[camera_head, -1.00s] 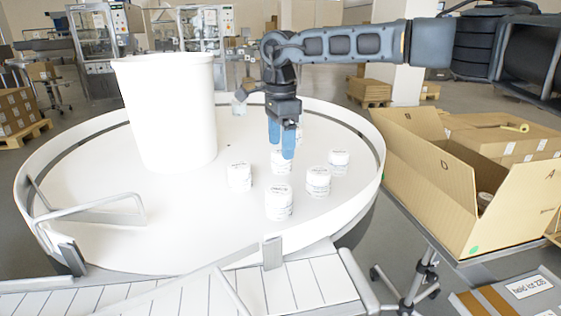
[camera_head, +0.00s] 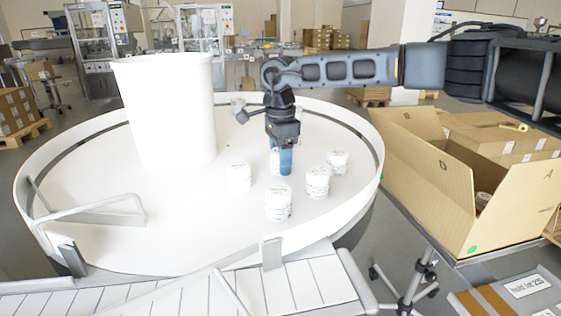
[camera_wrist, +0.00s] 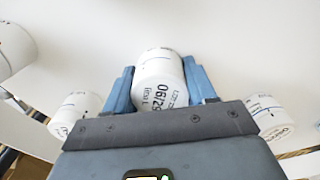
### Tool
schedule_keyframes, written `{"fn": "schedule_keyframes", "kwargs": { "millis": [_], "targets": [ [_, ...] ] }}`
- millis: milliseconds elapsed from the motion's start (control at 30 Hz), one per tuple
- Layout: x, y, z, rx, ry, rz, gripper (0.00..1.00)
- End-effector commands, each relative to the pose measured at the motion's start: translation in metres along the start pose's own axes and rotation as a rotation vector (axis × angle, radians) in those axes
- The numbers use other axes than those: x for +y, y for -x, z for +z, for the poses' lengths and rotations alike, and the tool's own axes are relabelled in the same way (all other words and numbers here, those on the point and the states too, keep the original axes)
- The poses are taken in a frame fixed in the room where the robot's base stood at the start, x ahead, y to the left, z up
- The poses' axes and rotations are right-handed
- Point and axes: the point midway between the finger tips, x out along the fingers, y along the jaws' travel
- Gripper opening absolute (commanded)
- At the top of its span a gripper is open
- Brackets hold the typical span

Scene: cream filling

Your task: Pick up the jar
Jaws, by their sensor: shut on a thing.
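My gripper (camera_head: 281,160) points down at the round white table and is shut on a white jar (camera_wrist: 160,80). In the wrist view the jar sits between the two blue fingers, with black print on its side. In the head view only part of this jar (camera_head: 275,158) shows, the rest hidden by the fingers. I cannot tell whether it still touches the table. Other white jars stand close by: one to the left (camera_head: 239,177), one in front (camera_head: 278,203), and two to the right (camera_head: 317,182) and (camera_head: 338,161).
The round table (camera_head: 190,225) has a raised rim. A tall white cylinder (camera_head: 170,115) stands on it at the left. An open cardboard box (camera_head: 425,170) stands right of the table. A conveyor (camera_head: 190,295) runs along the front. Bare table lies left of the jars.

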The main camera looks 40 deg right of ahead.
Motion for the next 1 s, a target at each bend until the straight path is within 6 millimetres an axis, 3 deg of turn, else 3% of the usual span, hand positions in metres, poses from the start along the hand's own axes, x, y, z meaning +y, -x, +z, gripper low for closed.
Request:
{"fn": "schedule_keyframes", "kwargs": {
  "millis": [300, 667, 900, 1000],
  "targets": [
    [0.000, 0.000, 0.000, 0.000, 0.000, 0.000, 0.23],
    [-0.001, 0.008, 0.000, 0.000, 0.000, -0.002, 0.22],
    [-0.001, 0.044, -0.001, 0.001, -0.001, -0.004, 0.22],
    [0.010, 0.055, -0.025, 0.002, -0.005, -0.002, 0.22]
  ]
}}
